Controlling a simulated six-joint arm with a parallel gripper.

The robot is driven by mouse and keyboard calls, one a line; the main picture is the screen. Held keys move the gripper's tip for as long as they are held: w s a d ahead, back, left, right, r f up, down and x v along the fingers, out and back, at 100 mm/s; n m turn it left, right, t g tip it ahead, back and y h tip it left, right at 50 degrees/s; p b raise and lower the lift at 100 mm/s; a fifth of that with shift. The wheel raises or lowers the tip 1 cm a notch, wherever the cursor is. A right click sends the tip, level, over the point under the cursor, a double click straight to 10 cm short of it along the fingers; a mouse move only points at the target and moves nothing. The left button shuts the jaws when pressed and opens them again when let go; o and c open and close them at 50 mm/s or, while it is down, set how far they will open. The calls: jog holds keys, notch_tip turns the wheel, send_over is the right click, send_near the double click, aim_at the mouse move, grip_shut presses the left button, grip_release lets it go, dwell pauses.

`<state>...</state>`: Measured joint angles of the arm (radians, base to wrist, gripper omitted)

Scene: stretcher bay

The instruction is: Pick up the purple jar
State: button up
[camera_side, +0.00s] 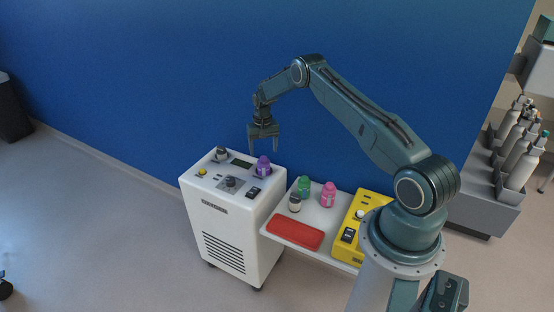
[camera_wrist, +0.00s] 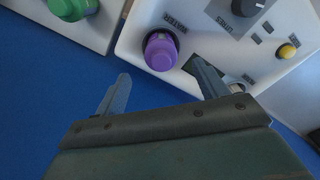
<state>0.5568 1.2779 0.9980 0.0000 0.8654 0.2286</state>
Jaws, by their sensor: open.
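The purple jar (camera_side: 263,166) stands upright on top of a white wheeled unit (camera_side: 222,228), near its back right corner. In the wrist view the purple jar (camera_wrist: 160,51) shows from above, beyond the fingertips and between their lines. My gripper (camera_side: 264,148) is open and empty, above the jar and toward the back wall. In the wrist view my gripper (camera_wrist: 162,82) has its two fingers spread wide, with blue wall showing between them. The fingers are apart from the jar.
A dark-capped jar (camera_side: 221,154), a black knob (camera_side: 231,182) and a yellow button (camera_side: 202,172) are on the unit. The blue wall (camera_side: 150,90) is close behind.

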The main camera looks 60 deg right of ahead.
aim_at(263, 157)
jog(key=shift+f, duration=2.55)
jog(key=c, duration=1.4)
jog(key=shift+c, duration=0.2)
jog(key=shift+r, duration=0.15)
notch_tip(263, 157, up, 20)
